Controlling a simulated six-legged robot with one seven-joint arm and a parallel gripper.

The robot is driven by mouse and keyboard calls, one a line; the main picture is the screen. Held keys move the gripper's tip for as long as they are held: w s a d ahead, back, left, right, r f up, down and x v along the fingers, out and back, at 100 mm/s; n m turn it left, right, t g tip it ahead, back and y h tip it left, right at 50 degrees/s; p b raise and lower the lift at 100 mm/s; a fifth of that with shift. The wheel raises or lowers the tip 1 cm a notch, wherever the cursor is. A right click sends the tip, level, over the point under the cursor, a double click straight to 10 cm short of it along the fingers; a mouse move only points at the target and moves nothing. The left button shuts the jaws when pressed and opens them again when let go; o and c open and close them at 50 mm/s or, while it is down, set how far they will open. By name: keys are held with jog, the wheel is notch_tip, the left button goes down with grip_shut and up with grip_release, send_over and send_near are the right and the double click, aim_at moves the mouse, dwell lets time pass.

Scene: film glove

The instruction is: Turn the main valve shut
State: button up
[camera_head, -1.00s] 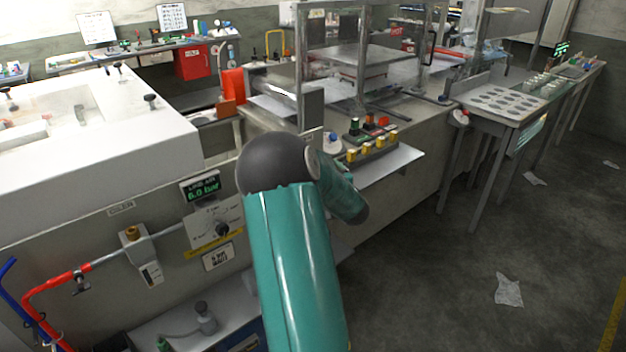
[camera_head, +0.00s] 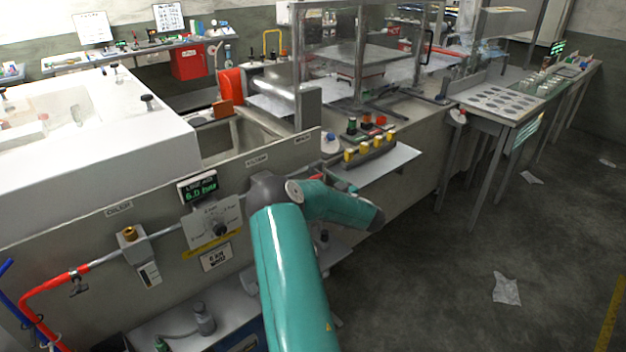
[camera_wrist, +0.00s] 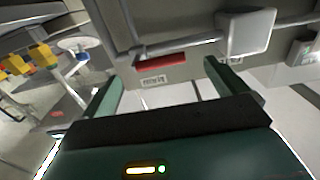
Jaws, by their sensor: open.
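A red bar-like handle (camera_wrist: 160,63), seemingly the main valve's lever, lies across the grey panel in the wrist view. A small label plate (camera_wrist: 153,80) sits beside it, its lettering upside down and hard to read. My gripper (camera_wrist: 160,73) is open and empty, with one green finger to each side of the handle in the picture. I cannot tell how far the fingertips are from it, and no contact shows. A label (camera_head: 303,138) there marks the panel's right part.
A shelf with yellow buttons (camera_head: 365,150) juts out at right. Floor to the right is mostly clear.

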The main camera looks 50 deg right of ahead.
aim_at(313, 177)
jog(key=x, duration=0.5)
jog(key=shift+w, duration=0.2)
jog(key=c, duration=1.3)
